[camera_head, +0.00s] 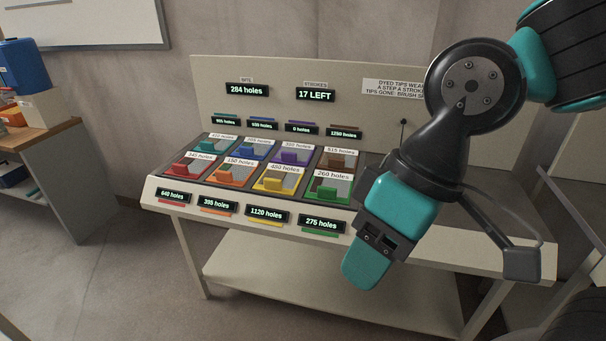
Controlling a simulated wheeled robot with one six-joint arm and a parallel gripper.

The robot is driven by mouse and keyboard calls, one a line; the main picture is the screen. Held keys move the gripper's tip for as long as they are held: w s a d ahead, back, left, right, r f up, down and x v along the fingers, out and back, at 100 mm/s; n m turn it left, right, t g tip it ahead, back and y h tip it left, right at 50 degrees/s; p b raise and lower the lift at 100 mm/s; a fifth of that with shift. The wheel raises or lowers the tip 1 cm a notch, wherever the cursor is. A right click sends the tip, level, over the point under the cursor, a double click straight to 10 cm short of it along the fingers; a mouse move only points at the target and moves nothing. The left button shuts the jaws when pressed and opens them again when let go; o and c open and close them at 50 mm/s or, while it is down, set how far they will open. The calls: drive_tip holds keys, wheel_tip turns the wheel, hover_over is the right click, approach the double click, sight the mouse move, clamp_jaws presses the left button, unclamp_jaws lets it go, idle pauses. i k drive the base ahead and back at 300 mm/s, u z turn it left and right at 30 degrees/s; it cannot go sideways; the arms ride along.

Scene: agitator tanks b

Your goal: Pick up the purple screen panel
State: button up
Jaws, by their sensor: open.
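The purple screen panel (290,158) lies in the back row of the sloped tray (163,184), third from the left. It has a grey mesh face, a purple raised block and a white label whose number is too small to read surely. My gripper (364,268) is at the right, in front of the tray's green end and well apart from the purple panel. It points down and is empty as far as I see. Only one teal finger shows clearly; the other is hidden.
Teal (206,147), blue (249,151) and brown (335,161) panels share the back row. Red, orange, yellow (272,184) and green (326,190) panels fill the front row. An upright board (270,70) with displays stands behind. The bench top right of the tray looks clear.

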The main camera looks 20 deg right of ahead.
sight(292, 153)
drive_tip(key=u, duration=1.15)
drive_tip(key=i, duration=1.55)
drive_tip(key=z, duration=0.9)
drive_tip(key=i, duration=0.75)
drive_tip(key=z, duration=0.75)
